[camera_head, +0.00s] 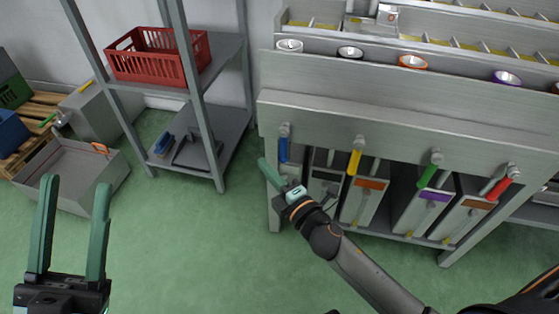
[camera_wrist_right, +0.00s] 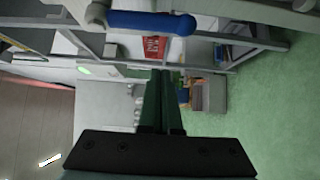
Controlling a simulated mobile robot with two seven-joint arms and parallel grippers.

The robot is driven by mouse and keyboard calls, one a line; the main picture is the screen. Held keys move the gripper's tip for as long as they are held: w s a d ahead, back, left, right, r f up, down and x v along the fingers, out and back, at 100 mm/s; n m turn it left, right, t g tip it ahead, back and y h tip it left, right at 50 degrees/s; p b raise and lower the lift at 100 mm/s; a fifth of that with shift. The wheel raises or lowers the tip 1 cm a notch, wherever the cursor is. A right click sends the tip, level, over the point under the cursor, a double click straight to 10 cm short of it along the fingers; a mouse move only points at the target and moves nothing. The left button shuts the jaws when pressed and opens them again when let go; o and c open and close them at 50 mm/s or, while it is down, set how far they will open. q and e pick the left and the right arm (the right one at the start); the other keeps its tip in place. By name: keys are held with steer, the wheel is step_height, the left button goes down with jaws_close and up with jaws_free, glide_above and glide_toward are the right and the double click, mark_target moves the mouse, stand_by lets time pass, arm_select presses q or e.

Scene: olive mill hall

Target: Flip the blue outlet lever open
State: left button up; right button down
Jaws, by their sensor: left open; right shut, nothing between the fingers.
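The blue outlet lever (camera_head: 283,149) hangs down from its pivot at the left end of the grey machine front. In the right wrist view the blue lever (camera_wrist_right: 150,22) lies across the top of the picture, beyond the fingertips. My right gripper (camera_head: 264,165) is shut and empty, just left of and below the lever's lower end in the head view. Its shut fingers (camera_wrist_right: 161,74) also show in the wrist view, with a visible gap to the lever. My left gripper (camera_head: 76,183) is open and empty at the lower left, far from the lever.
Yellow (camera_head: 355,160), green (camera_head: 430,168) and red (camera_head: 500,186) levers hang along the same front. Grey containers with coloured labels stand below. A rack with a red crate (camera_head: 150,66) stands left. A grey bin (camera_head: 75,190) is near my left gripper. Green floor is clear between.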

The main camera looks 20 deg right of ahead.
mark_target(284, 146)
steer(key=d, duration=0.1)
steer(key=w+d, duration=0.1)
steer(key=d, duration=0.1)
steer(key=shift+w+d+b, duration=0.15)
steer(key=shift+d+b, duration=0.15)
steer(key=shift+b, duration=0.05)
